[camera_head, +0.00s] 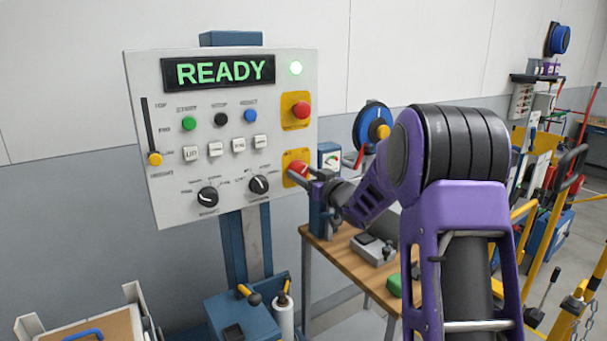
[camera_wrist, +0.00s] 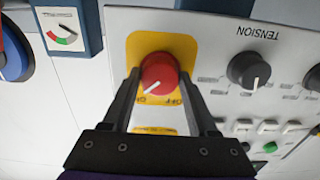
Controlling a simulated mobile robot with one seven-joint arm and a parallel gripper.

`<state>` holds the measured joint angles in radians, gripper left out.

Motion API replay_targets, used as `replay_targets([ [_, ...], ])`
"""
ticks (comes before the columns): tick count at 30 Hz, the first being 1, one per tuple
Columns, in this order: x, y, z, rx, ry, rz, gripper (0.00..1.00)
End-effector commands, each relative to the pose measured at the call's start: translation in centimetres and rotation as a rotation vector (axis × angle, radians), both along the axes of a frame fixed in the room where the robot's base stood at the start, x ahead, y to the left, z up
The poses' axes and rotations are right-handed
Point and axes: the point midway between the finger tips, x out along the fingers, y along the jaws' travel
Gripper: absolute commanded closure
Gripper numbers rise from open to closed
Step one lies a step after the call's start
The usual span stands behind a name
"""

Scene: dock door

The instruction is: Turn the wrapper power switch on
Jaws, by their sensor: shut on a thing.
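The wrapper power switch is a red rotary knob (camera_wrist: 158,70) on a yellow plate (camera_wrist: 180,45), and it also shows in the head view (camera_head: 297,169) at the panel's lower right. My gripper (camera_wrist: 158,76) has a finger on each side of the knob and is shut on it; in the head view my gripper (camera_head: 312,176) reaches the panel from the right. The wrist view is upside down. The knob's white mark points lower left, toward a label that seems to read ON; OFF is beside it.
The white panel (camera_head: 225,140) also carries a red button (camera_head: 301,110), a slider (camera_head: 155,159) and two black dials, one of them the tension dial (camera_wrist: 249,70). A gauge box (camera_wrist: 68,25) stands beside it. A wooden bench (camera_head: 345,250) lies below my arm.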

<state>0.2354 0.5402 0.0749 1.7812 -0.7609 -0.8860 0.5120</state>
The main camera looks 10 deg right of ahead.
Motion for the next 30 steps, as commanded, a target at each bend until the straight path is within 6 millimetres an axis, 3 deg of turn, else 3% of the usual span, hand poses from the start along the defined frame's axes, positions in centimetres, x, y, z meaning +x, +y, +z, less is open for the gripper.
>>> replay_targets([
  [5, 0.0, 0.0, 0.0, 0.002, 0.001, 0.000, 0.96],
  [6, 0.0, 0.0, 0.0, 0.002, 0.001, 0.000, 0.34],
  [10, 0.0, 0.0, 0.0, 0.001, 0.000, 0.000, 0.11],
  [22, -0.6, -0.3, 0.0, 0.000, 0.000, -0.002, 0.11],
  [30, -5.7, -2.5, 0.0, 0.000, 0.001, -0.004, 0.11],
])
